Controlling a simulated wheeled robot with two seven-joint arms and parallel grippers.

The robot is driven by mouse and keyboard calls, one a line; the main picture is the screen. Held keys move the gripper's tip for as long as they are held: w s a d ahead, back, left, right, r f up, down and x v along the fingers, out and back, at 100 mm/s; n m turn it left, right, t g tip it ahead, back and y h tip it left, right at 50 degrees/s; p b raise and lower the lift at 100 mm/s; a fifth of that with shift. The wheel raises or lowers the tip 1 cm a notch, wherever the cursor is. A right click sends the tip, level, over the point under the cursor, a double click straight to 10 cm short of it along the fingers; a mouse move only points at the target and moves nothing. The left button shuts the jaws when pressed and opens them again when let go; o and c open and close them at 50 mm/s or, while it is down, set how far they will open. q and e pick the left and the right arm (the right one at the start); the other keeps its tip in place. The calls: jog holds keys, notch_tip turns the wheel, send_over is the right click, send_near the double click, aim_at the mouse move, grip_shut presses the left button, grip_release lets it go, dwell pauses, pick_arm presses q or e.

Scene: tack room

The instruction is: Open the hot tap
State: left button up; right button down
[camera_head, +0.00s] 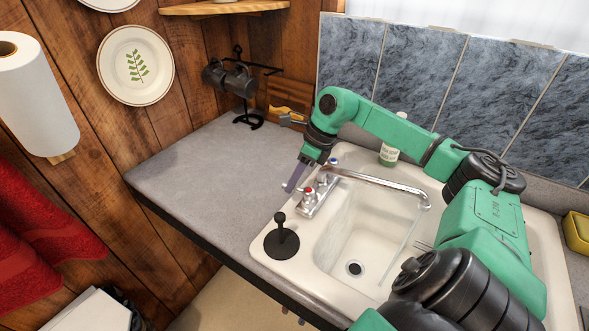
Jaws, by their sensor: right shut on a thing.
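The sink's mixer has a chrome spout (385,182) reaching over the basin. The hot tap handle (309,194) has a red mark and is at the front end of the tap base. The cold tap handle (333,162) has a blue mark and is at the back end. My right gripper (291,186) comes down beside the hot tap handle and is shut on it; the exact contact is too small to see. A thin pale streak, like running water, drops from the spout's end into the basin. My left gripper is not in view.
The white sink (312,248) is set in a grey counter (205,180). A black plunger-like stopper (283,240) stands on its front left rim. A bottle (391,145) stands behind the spout, and a mug rack (243,95) at the back. The counter's left is clear.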

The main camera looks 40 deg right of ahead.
jog(key=shift+s+a+r+n+g+p, duration=0.15)
jog(key=shift+a+n+g, duration=0.15)
jog(key=shift+n, duration=0.5)
jog(key=shift+s+a+r+n+g+p, duration=0.15)
jog(key=shift+n+g, duration=0.15)
jog(key=shift+n, duration=0.5)
jog(key=shift+w+f, duration=0.1)
jog(key=c, duration=0.9)
grip_release()
jog(key=shift+o, duration=0.2)
jog(key=shift+f, duration=0.1)
